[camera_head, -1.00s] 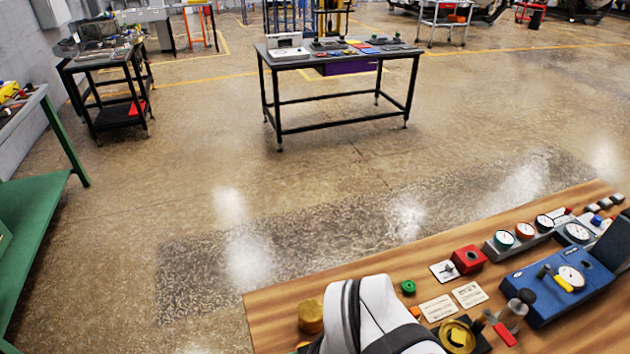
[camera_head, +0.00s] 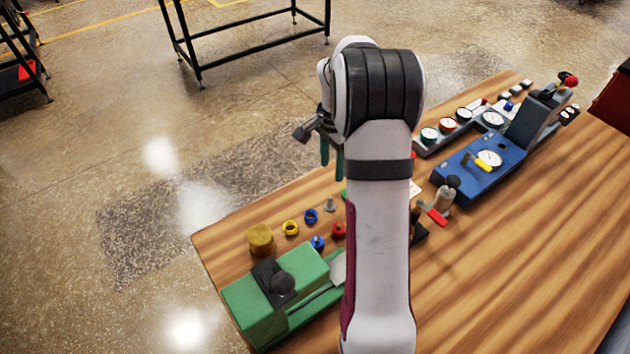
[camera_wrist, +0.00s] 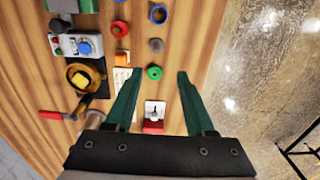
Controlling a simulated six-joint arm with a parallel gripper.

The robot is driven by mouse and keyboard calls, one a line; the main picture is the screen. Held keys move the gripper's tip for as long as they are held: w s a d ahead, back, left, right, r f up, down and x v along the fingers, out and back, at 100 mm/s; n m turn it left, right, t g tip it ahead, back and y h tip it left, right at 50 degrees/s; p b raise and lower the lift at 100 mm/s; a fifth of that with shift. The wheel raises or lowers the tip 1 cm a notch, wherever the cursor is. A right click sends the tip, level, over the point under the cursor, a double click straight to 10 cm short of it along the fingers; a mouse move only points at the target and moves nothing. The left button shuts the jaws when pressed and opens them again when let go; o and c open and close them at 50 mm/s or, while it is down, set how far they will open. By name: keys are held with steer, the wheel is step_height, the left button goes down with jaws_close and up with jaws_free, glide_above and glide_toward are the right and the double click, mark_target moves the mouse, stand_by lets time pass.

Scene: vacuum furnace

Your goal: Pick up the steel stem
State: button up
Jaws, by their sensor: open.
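A small grey metal piece, which looks like the steel stem (camera_head: 330,204), stands on the wooden bench beside a blue ring. In the wrist view the grey piece (camera_wrist: 156,45) shows from above, beyond a green knob (camera_wrist: 154,72). My gripper (camera_head: 332,158) hangs above the bench with its teal fingers pointing down, partly hidden by my arm. In the wrist view my gripper (camera_wrist: 152,79) is open and empty. The green knob appears between its fingertips, and the grey piece lies a little past them. I cannot tell the height exactly.
Near the grey piece are a blue ring (camera_head: 311,216), a yellow ring (camera_head: 290,228), a red knob (camera_head: 338,230) and a brass cylinder (camera_head: 260,239). A green device (camera_head: 270,300) stands at the front left, a blue gauge unit (camera_head: 482,166) at right. Bare wood lies right.

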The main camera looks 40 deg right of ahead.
mark_target(331, 198)
steer(key=f, duration=1.2)
steer(key=shift+s+a+f, duration=0.15)
steer(key=shift+s, duration=0.25)
jaws_close()
